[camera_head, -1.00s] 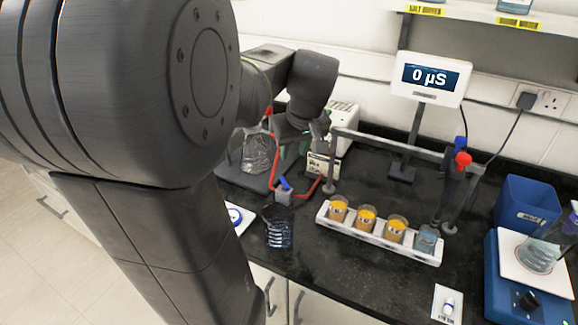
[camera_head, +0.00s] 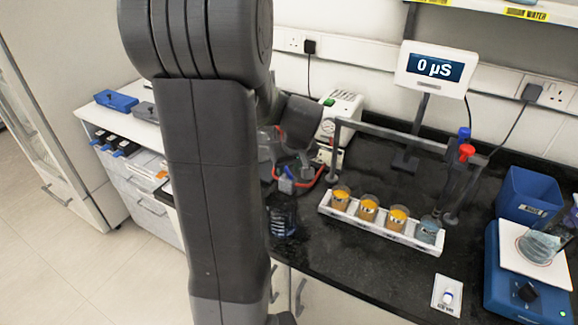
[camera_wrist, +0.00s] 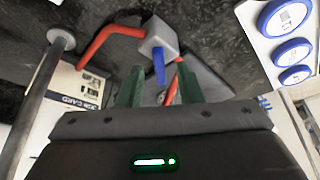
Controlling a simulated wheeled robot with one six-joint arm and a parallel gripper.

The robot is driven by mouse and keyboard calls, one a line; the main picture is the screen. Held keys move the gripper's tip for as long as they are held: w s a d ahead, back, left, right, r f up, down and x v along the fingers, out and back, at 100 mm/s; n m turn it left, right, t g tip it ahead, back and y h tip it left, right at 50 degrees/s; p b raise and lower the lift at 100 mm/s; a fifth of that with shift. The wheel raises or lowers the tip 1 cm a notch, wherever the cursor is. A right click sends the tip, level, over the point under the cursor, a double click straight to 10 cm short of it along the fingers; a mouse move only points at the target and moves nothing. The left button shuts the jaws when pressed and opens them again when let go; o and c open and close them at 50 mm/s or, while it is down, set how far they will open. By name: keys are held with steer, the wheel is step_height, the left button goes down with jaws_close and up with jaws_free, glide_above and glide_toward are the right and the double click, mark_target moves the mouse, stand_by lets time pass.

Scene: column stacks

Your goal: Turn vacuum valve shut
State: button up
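The vacuum valve is a small grey block (camera_wrist: 160,38) with a blue lever (camera_wrist: 158,68) and red tubing (camera_wrist: 108,38) on both sides. In the wrist view, the lever points toward my gripper (camera_wrist: 160,72). The two green fingers are spread apart, one on each side of the lever, and a gap shows between lever and fingers. Whether the fingertips reach the lever's depth is unclear. In the head view, the valve (camera_head: 286,186) sits low on the black bench beside my arm. My arm hides most of the area left of it.
A white rack (camera_head: 372,226) with several cups stands right of the valve under a grey rail frame (camera_head: 388,134). A white pump box (camera_head: 341,112) is behind. Blue-ringed white round pieces (camera_wrist: 285,18) lie at the wrist view's right. A post (camera_wrist: 40,85) stands left.

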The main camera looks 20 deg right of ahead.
jaws_close()
